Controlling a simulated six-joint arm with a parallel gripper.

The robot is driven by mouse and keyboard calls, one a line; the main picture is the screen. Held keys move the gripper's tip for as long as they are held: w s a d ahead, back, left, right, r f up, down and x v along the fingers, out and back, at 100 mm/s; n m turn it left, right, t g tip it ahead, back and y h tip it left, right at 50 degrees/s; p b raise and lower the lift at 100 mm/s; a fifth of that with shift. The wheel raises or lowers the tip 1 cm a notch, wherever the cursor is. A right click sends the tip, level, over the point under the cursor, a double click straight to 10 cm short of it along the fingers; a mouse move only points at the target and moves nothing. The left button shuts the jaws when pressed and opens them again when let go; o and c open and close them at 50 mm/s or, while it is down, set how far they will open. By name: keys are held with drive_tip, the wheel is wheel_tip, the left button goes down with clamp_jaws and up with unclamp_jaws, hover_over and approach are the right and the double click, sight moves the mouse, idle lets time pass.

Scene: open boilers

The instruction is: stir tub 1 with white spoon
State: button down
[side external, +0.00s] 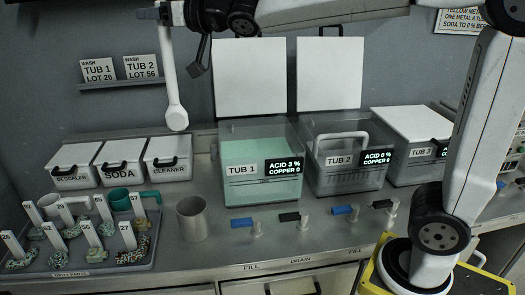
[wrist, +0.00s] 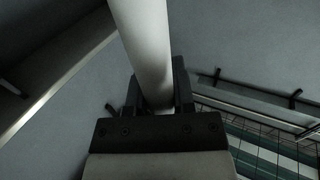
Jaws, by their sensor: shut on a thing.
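My gripper (side external: 160,13) is high at the top of the side view, left of tub 1 and well above the counter. It is shut on the handle of the white spoon (side external: 171,80), which hangs nearly upright with its bowl down. The bowl is in the air above the cleaner box, apart from tub 1. In the wrist view, the pale handle (wrist: 142,40) runs up from between the dark fingers (wrist: 158,95). Tub 1 (side external: 235,194) is a clear bin of pale green liquid, its display reading acid 3 %, copper 0. Its white lid (side external: 250,75) stands open behind it.
Tub 2 (side external: 345,185) is open with a white handle inside; tub 3 (side external: 410,125) is lidded. Descaler, soda (side external: 121,152) and cleaner boxes stand left. A grey cup (side external: 193,220) and a tray (side external: 105,268) of tagged pieces are in front. Valves (side external: 255,228) line the counter.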

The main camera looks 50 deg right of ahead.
drive_tip(key=s+d, duration=0.2)
drive_tip(key=d, duration=0.9)
drive_tip(key=s+d, duration=0.2)
drive_tip(key=d, duration=1)
drive_tip(key=shift+s+f, duration=0.1)
drive_tip(key=shift+f, duration=2.85)
wheel_tip(320, 180, down, 19)
